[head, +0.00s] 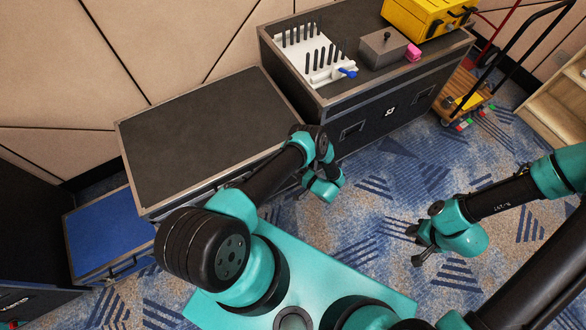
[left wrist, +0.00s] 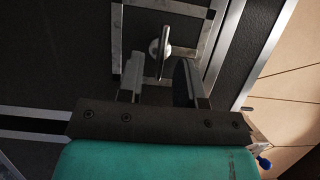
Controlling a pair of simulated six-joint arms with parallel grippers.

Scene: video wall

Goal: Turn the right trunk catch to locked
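The trunk is the low black case with a grey-black lid (head: 200,135) in the head view. In the left wrist view its catch (left wrist: 163,48) is a metal twist handle on a round base in a metal-framed recess. The handle runs up and down in that picture. My left gripper (left wrist: 164,68) is open, with one finger on each side of the catch; gaps show and contact cannot be seen. In the head view my left arm hides this catch. My right gripper (head: 415,246) hangs over the carpet, apart from the trunk, its fingers spread and empty.
A taller black case (head: 385,105) stands right of the trunk, with a white rack (head: 318,62), a grey box (head: 382,48) and a yellow case (head: 425,15) on top. A blue-topped case (head: 100,235) is at left. A wooden cart (head: 465,95) stands at right. Patterned carpet is free in front.

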